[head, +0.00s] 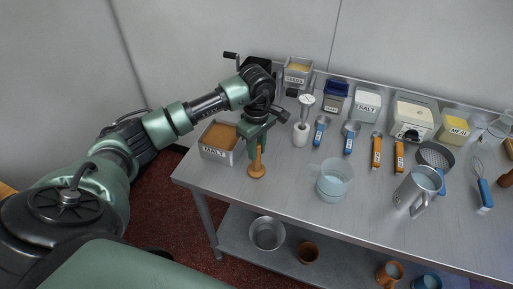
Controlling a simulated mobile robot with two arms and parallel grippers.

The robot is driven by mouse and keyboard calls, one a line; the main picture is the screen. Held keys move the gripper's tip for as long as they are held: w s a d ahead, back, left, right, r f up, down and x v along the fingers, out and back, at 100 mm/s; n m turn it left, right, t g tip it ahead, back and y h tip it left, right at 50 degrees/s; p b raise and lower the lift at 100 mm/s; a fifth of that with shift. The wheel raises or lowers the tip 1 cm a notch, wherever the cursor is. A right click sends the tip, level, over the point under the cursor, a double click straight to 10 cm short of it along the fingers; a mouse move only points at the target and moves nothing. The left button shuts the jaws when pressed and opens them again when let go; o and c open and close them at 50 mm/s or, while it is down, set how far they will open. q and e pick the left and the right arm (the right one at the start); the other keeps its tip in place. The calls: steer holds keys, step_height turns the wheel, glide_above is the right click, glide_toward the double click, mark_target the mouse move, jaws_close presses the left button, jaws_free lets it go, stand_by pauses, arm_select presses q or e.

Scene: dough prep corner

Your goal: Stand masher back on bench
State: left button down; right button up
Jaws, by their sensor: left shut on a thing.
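My right gripper is not in view.
The malt bin (211,153) stands close to the left. A white-based tool (301,134) and blue-handled scoops (320,131) are to the right. The front left bench top is bare.

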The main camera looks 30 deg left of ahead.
arm_select(q)
steer(key=c, duration=1.6)
jaws_free()
steer(key=shift+f, duration=0.15)
steer(key=o, duration=0.4)
steer(key=shift+r, duration=0.35)
step_height(320, 180, up, 11)
steer(key=b, duration=0.3)
steer(key=shift+f+b, duration=0.2)
steer(key=shift+b, duration=0.2)
steer(key=shift+r, duration=0.55)
